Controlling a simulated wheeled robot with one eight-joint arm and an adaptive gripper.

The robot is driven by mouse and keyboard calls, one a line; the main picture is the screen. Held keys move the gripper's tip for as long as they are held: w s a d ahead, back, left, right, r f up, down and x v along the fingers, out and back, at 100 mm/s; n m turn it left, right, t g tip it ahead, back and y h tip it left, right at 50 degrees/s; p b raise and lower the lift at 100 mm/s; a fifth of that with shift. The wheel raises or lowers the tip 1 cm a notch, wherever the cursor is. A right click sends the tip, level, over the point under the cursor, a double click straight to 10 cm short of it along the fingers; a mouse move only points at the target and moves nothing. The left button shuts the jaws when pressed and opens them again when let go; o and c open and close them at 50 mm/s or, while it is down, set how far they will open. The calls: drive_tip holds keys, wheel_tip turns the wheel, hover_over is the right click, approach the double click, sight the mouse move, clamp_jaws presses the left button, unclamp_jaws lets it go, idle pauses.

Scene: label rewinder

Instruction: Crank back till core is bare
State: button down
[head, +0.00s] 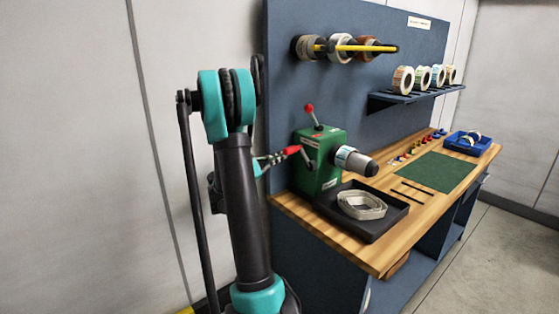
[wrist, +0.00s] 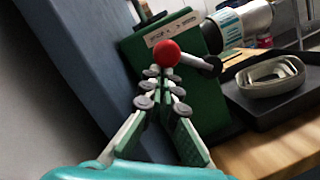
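The green rewinder box (head: 320,160) stands on the near end of the bench. A light roll with a blue-marked band (head: 350,158) sits on the spindle at the box's right. My gripper (head: 283,154) is at the handle; in the wrist view its fingertips (wrist: 162,74) come close together just below the knob. Whether they hold the handle is unclear.
A black tray (head: 390,222) below the spindle holds a loose coil of pale strip (head: 361,205). A red-knobbed lever (head: 309,109) rises from the box top. The blue back panel (head: 285,85) stands close behind. Rolls hang on a yellow rod (head: 350,48). A green mat (head: 437,171) lies farther right.

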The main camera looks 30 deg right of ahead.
drive_tip(key=s+r+m+g+y, duration=0.1)
drive_tip(key=s+r+m, duration=0.3)
drive_tip(key=m, duration=0.3)
drive_tip(key=shift+s+d+r+m+g+y, duration=0.2)
drive_tip(key=shift+r+m+g+y, duration=0.1)
drive_tip(key=shift+m, duration=0.1)
drive_tip(key=shift+s, duration=0.1)
idle(0.5)
drive_tip(key=w+a, duration=0.1)
drive_tip(key=a, duration=1.1)
drive_tip(key=shift+w+f, duration=0.4)
drive_tip(key=shift+f, duration=0.05)
